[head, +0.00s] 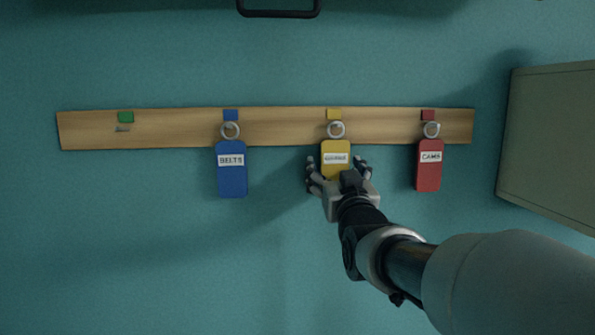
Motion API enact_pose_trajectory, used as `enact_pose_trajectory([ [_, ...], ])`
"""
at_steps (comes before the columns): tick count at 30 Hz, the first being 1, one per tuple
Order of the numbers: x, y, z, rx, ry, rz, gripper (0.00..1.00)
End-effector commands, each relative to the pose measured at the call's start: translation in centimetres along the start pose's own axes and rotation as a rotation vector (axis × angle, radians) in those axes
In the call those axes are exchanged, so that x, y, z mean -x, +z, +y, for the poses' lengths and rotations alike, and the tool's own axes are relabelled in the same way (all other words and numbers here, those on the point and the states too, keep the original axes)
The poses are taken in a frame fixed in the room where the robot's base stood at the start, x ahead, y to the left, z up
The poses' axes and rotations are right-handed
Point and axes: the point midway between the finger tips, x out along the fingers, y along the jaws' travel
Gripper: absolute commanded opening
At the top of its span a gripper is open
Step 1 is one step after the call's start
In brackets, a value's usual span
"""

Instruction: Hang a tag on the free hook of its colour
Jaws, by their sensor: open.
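A wooden rail (175,134) on the teal wall carries hooks under coloured markers. The hook (123,129) under the green marker (126,117) at the left is bare. A blue tag (232,183) labelled BELTS hangs by its ring under the blue marker (231,115). A yellow tag (336,146) hangs by its ring under the yellow marker (334,114); its label is hard to read. A red tag (429,175) hangs under the red marker (428,115). My gripper (338,166) is open at the yellow tag's lower part, one finger on each side. It hides the tag's bottom end.
A grey-green box or cabinet (553,140) stands out at the right. A black handle-like bar (279,13) is at the top edge. No green tag shows.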

Motion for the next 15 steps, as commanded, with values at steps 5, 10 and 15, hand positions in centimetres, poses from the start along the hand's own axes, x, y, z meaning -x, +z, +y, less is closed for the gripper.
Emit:
enact_pose_trajectory([
  [5,0.0,0.0,0.0,0.0,0.0,-0.001,0.72],
  [10,0.7,0.0,0.0,0.0,0.0,0.0,0.72],
  [15,3.6,-0.1,0.0,0.0,0.0,0.001,0.72],
])
